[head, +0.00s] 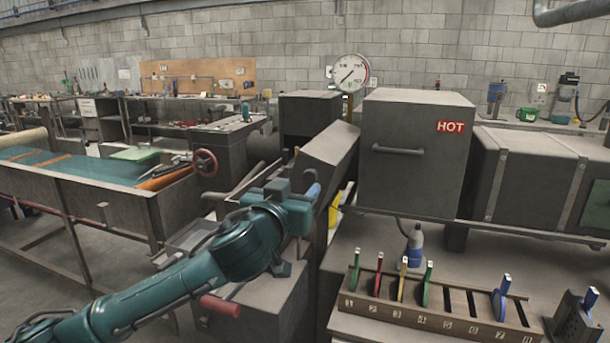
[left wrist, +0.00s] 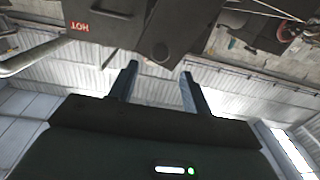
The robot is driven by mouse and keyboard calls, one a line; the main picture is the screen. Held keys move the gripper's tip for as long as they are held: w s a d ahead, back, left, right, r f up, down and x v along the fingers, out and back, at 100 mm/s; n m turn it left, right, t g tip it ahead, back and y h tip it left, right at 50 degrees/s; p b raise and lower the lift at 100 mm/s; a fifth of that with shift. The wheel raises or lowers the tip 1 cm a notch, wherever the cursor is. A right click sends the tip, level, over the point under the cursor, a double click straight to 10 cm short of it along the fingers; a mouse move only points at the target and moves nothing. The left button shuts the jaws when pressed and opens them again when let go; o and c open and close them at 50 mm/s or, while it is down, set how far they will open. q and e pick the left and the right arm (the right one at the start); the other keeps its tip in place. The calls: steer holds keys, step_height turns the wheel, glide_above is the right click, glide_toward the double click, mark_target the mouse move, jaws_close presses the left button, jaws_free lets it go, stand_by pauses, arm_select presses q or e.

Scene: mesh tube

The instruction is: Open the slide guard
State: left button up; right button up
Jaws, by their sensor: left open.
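A dark grey metal box (head: 415,165) with a red HOT label (head: 451,127) and a horizontal bar handle (head: 398,151) stands right of centre; I take it to be the slide guard, though nothing names it so. My left gripper (head: 308,190) is left of and below the handle, apart from it, near a slanted grey chute (head: 328,150). In the left wrist view the gripper (left wrist: 160,78) has its two fingers spread with nothing between them. The HOT label shows upside down there, on the box (left wrist: 115,30). My right gripper is not in view.
A wooden rack (head: 440,318) with numbered slots and coloured tags stands on the bench at lower right. A blue-grey bottle (head: 415,245) stands behind it. A round dial gauge (head: 350,73) is above the chute. A trough with a red handwheel (head: 205,162) is at left.

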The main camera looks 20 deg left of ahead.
mark_target(309, 177)
arm_select(q)
steer(key=w+p, duration=0.1)
steer(key=w, duration=0.4)
steer(key=shift+w+d, duration=0.1)
steer(key=shift+w, duration=0.3)
jaws_close()
